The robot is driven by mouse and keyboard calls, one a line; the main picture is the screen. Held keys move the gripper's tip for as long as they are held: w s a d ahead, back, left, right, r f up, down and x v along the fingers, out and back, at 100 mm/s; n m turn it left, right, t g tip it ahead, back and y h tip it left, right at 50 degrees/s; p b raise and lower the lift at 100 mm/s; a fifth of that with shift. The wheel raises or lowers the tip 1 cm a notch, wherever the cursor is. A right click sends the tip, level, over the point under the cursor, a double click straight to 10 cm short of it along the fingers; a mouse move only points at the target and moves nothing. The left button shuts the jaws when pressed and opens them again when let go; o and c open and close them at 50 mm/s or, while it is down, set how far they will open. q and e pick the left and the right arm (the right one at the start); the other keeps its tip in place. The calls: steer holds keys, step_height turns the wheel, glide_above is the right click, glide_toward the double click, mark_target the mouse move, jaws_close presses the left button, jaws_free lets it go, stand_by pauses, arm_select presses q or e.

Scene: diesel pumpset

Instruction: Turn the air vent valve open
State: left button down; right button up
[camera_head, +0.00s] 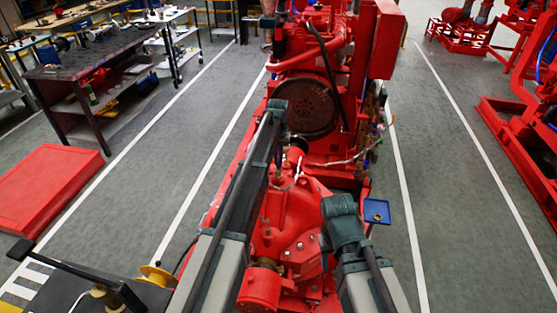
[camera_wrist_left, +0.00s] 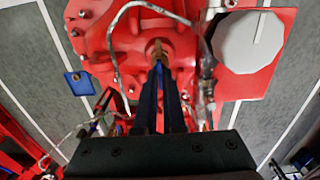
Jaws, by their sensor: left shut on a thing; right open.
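The red pump casing (camera_head: 300,215) fills the lower middle of the head view; its top also shows in the left wrist view (camera_wrist_left: 95,35). A small brass fitting, apparently the air vent valve (camera_wrist_left: 157,48), stands on the casing. My left gripper (camera_wrist_left: 158,70) reaches down to it, and its two dark fingers are close together on it. The fingers hide part of the valve, so its handle angle cannot be told. In the head view my left arm hides most of that gripper. Only my right arm's dark wrist shows there, over the casing's right side; its fingers are hidden.
A thin grey pipe (camera_wrist_left: 117,50) loops close to my left fingers. A blue tray (camera_head: 377,211) stands right of the pump. The red engine with its round dark flywheel (camera_head: 306,106) rises behind. A workbench (camera_head: 90,60) stands at left.

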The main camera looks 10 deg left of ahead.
arm_select(q)
steer(key=c, duration=1)
jaws_free()
steer(key=shift+r, duration=0.15)
step_height(320, 180, up, 14)
steer(key=p, duration=1.4)
steer(key=shift+f, duration=0.25)
steer(key=s+d+f+m+b, duration=0.1)
steer(key=s+d+f+b, duration=0.2)
steer(key=s, duration=1)
steer(key=s+d+f+m+b, duration=0.1)
steer(key=s+d+f+b, duration=0.2)
steer(key=s, duration=1)
steer(key=s+d+f+m+y+b, duration=0.1)
steer(key=s+d+f+b, duration=0.3)
steer(key=s, duration=0.9)
steer(key=shift+s+d+m, duration=0.2)
steer(key=shift+d+m, duration=0.3)
steer(key=shift+d, duration=0.1)
